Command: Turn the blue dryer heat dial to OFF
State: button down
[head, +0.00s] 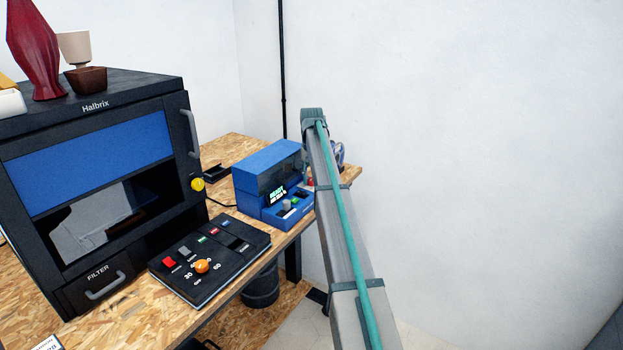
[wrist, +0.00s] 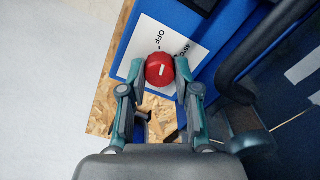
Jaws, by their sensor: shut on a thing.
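The heat dial (wrist: 160,70) is a round red knob with a short white line, seen from above in the wrist view. It sits on a white label (wrist: 150,36) on the blue dryer (wrist: 126,42). The label reads "OFF" just above the dial and "45°C" to its upper right. My gripper (wrist: 161,82) is shut on the dial, with one finger on each side. In the head view my gripper (head: 338,155) is mostly hidden behind my arm.
A black handle-like bar (wrist: 255,50) is close to the right finger. In the head view a blue machine with a lit screen (head: 268,180) stands left of my arm. A black control panel (head: 208,262) and a Halbrix printer (head: 90,240) are nearer. The white wall is at right.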

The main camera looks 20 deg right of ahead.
jog(key=shift+n, duration=1.3)
jog(key=c, duration=0.8)
grip_release()
jog(key=shift+r, duration=0.15)
notch_tip(320, 180, up, 12)
jog(key=shift+f, duration=0.1)
jog(key=shift+f, duration=0.1)
